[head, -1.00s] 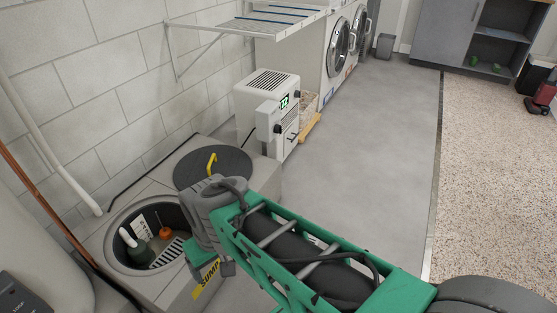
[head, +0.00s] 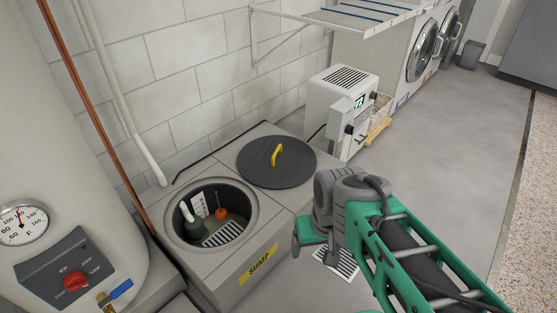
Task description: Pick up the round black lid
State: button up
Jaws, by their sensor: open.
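The round black lid (head: 291,168) lies flat on the grey top of the sump box, just behind and right of the open pit. A yellow handle (head: 277,152) stands up from its middle. My gripper (head: 314,257) is to the right of the sump box and in front of the lid, apart from it. It points downward with its jaws open and nothing seen between them. My grey wrist stands close to the lid's right edge in the picture, and the whole lid is nearly unobstructed.
A white dehumidifier (head: 341,101) stands behind the lid, under a wire shelf (head: 335,20). A water heater (head: 85,160) is at the left. A floor grate (head: 340,264) lies below my gripper. Clear floor is at the right.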

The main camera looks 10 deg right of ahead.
aim_at(273, 162)
jog(key=z, duration=1.75)
jog(key=i, duration=1.2)
jog(key=u, duration=3.2)
jog(key=i, duration=0.5)
jog(key=z, duration=0.05)
